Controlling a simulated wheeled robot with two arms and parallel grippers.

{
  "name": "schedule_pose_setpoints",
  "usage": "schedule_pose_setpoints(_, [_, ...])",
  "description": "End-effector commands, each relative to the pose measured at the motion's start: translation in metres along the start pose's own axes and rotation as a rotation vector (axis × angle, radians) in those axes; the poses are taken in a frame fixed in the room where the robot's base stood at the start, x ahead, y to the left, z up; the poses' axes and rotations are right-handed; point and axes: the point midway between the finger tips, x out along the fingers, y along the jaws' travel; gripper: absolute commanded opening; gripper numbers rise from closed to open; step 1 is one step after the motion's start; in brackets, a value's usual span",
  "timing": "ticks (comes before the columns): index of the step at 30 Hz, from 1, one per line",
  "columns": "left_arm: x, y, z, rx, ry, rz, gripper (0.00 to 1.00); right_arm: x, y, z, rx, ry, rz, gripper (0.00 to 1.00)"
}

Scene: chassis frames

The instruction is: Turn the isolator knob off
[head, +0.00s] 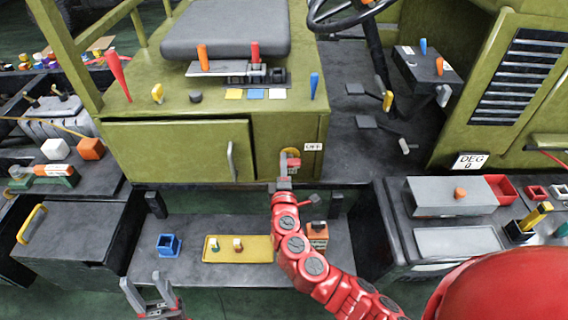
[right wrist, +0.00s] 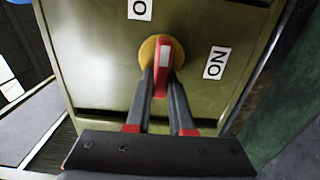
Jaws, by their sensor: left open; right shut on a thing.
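The isolator knob (right wrist: 163,72) is a red handle with a white stripe on a round yellow plate (right wrist: 148,50), set in the olive panel; the yellow plate also shows in the head view (head: 289,152). My right gripper (right wrist: 163,82) is shut on the handle, one finger on each side. In the wrist view the handle lies roughly upright. A cut-off label starting with O (right wrist: 140,9) is above it, and an ON label (right wrist: 215,62) is to its right. In the head view an OFF label (head: 313,147) is right of the knob. My left gripper (head: 152,296) is open and empty, low at the left.
Above the panel are a grey seat (head: 225,28) and several coloured levers. A dark bench below holds a yellow tray (head: 238,256) and a blue square cup (head: 168,245). A cabinet door with a handle (head: 232,160) is left of the knob. A steering wheel (head: 345,12) is at upper right.

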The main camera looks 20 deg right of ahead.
Motion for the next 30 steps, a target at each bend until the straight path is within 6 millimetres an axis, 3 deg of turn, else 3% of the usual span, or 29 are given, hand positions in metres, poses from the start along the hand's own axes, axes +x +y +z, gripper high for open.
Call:
schedule_pose_setpoints(4, [0.0,0.0,0.0,0.0,0.0,0.0,0.5,-0.001,-0.002,0.0,0.0,0.001,-0.004,0.0])
schedule_pose_setpoints(5, [0.0,0.0,0.0,0.0,0.0,0.0,0.5,-0.001,-0.002,0.0,0.0,0.001,-0.004,0.24])
schedule_pose_setpoints(9, [0.0,0.0,0.0,0.0,0.0,0.0,0.5,0.0,-0.002,0.0,0.001,0.001,-0.003,0.49])
schedule_pose_setpoints(21, [-0.002,0.0,0.0,0.0,0.0,0.0,0.5,-0.005,-0.002,0.0,0.001,0.001,-0.001,0.5])
schedule_pose_setpoints(26, [-0.007,0.0,0.001,0.0,0.0,0.0,0.5,-0.026,-0.003,-0.001,0.001,0.003,-0.001,0.5])
schedule_pose_setpoints(30, [-0.014,0.001,0.002,0.0,0.0,0.0,0.5,-0.056,-0.004,-0.001,-0.001,0.006,-0.001,0.5])
